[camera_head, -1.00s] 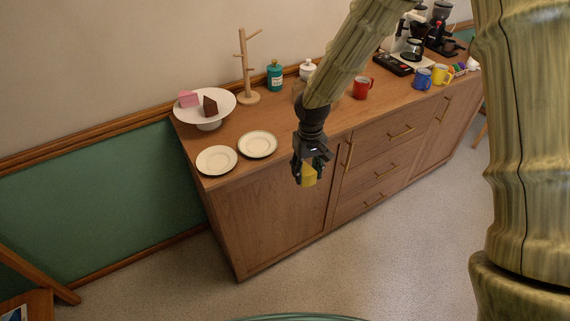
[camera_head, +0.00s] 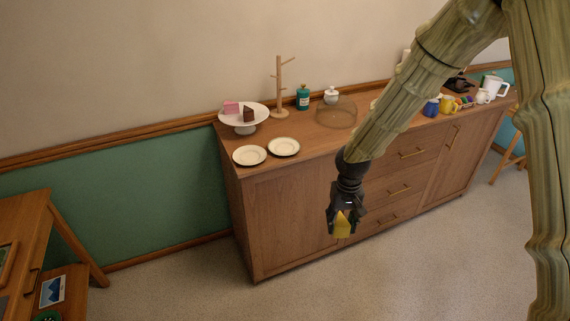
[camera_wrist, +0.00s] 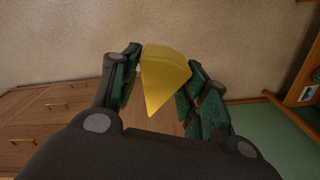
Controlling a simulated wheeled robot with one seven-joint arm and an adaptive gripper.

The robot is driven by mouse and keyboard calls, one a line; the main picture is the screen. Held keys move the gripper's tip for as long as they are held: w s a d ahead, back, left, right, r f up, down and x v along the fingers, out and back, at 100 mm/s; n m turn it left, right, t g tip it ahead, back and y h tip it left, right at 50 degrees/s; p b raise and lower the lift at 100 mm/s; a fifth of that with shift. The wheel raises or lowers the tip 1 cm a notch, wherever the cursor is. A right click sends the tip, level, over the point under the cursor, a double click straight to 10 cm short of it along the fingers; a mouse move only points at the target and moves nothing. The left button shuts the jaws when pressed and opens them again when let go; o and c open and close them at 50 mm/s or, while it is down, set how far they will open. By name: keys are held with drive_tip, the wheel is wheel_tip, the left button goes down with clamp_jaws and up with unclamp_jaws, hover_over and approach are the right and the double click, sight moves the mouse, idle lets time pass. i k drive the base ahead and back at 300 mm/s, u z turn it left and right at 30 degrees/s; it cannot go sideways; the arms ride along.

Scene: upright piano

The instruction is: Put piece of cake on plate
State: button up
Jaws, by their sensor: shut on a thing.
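My gripper (camera_head: 343,222) is shut on a yellow wedge-shaped piece of cake (camera_head: 342,225) and holds it in the air in front of the wooden sideboard, below its top. In the wrist view the yellow cake (camera_wrist: 164,77) sits between the two dark green-padded fingers, its narrow tip toward the camera.
On the sideboard (camera_head: 290,213) stand a wooden mug tree (camera_head: 281,88), a teal bottle (camera_head: 303,97), a white lidded jar (camera_head: 332,95) and a clear dome (camera_head: 337,114). Mugs stand farther right. A wooden table (camera_head: 25,228) is at the left. Floor is open between.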

sight(284, 148)
drive_tip(key=z, duration=0.1)
drive_tip(key=k, duration=0.3)
drive_tip(key=u, duration=0.75)
drive_tip(key=i, duration=1.3)
drive_tip(key=z, duration=0.55)
